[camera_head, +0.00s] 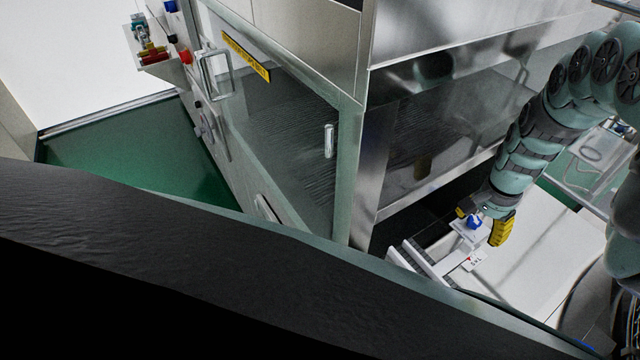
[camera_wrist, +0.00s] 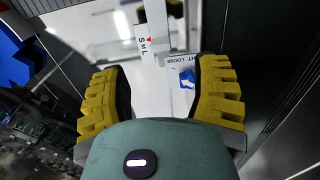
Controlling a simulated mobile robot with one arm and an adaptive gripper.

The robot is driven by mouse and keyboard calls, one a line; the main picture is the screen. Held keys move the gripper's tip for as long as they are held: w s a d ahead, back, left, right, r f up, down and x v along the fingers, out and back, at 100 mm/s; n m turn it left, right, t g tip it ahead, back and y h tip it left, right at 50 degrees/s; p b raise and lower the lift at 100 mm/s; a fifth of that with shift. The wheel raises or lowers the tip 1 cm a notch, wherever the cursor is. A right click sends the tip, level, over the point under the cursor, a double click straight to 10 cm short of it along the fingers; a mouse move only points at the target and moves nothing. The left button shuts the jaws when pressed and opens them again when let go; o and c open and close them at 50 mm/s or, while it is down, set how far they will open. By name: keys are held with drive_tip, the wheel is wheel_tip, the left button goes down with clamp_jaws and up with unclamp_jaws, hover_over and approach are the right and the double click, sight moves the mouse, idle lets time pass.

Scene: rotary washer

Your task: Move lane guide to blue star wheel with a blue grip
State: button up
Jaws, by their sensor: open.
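My gripper (camera_head: 482,223) is open in the head view, its yellow fingers on either side of a small blue grip (camera_head: 474,221). In the wrist view the fingers of my gripper (camera_wrist: 159,72) stand wide apart. The blue grip (camera_wrist: 187,79) lies between them, close to the right finger; contact cannot be told. It sits on a pale plate lettered LOOSE. A pale rail, seemingly the lane guide (camera_wrist: 157,22), runs beside a scale (camera_wrist: 145,42) marked S M L with a red pointer. A blue part, perhaps the star wheel (camera_wrist: 14,45), shows at the left edge.
A steel and glass machine housing (camera_head: 365,120) stands left of my arm. A pale rail assembly (camera_head: 425,262) lies below my gripper in the head view. Dark panels flank the right side in the wrist view.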

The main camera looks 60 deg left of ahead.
wheel_tip(320, 180, up, 3)
drive_tip(key=shift+f, duration=0.2)
drive_tip(key=shift+s, duration=0.1)
idle(0.7)
